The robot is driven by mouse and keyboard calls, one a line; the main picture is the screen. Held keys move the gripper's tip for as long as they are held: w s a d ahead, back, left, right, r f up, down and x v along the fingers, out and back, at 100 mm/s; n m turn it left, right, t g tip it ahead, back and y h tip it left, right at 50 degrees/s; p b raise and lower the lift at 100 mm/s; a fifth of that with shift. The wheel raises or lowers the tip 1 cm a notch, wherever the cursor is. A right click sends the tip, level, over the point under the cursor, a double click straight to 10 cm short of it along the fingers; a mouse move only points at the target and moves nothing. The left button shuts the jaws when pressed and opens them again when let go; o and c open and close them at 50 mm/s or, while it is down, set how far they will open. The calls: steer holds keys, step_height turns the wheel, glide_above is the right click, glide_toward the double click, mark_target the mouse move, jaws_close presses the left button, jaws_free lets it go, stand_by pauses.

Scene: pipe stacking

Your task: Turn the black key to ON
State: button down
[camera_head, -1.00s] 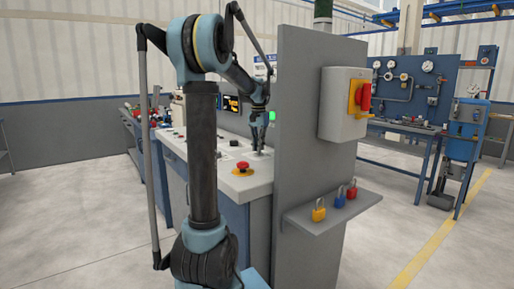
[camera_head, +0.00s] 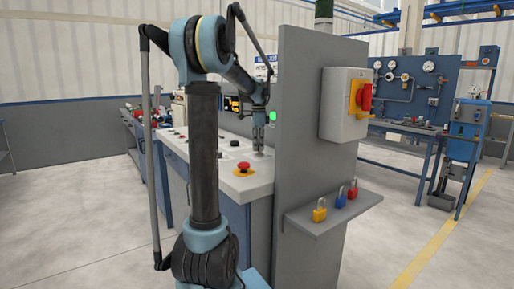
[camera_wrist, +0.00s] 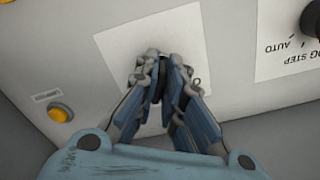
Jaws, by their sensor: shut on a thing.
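My gripper (camera_wrist: 165,78) points down at a white label plate (camera_wrist: 125,45) on the light grey console top in the wrist view. Its blue fingers converge and are shut on the black key, of which only a dark sliver (camera_wrist: 166,88) shows between the fingertips. The fingers hide the key's angle and most of the label's markings. In the head view, my gripper (camera_head: 258,148) is down at the console top (camera_head: 245,182), close to the grey upright panel. The key cannot be made out there.
A yellow button (camera_wrist: 60,113) is left of the fingers, and a black knob (camera_wrist: 312,20) marked AUTO is at upper right. A red mushroom button (camera_head: 243,167) is near the console's front edge. The grey panel (camera_head: 300,110) carries a red-yellow switch (camera_head: 361,95) and a padlock shelf (camera_head: 325,220).

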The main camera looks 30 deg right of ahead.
steer(key=shift+w+m, duration=0.25)
steer(key=shift+m, duration=1.25)
steer(key=c, duration=1.7)
jaws_free()
steer(key=shift+r, duration=0.2)
step_height(320, 180, up, 12)
steer(key=shift+f, duration=0.25)
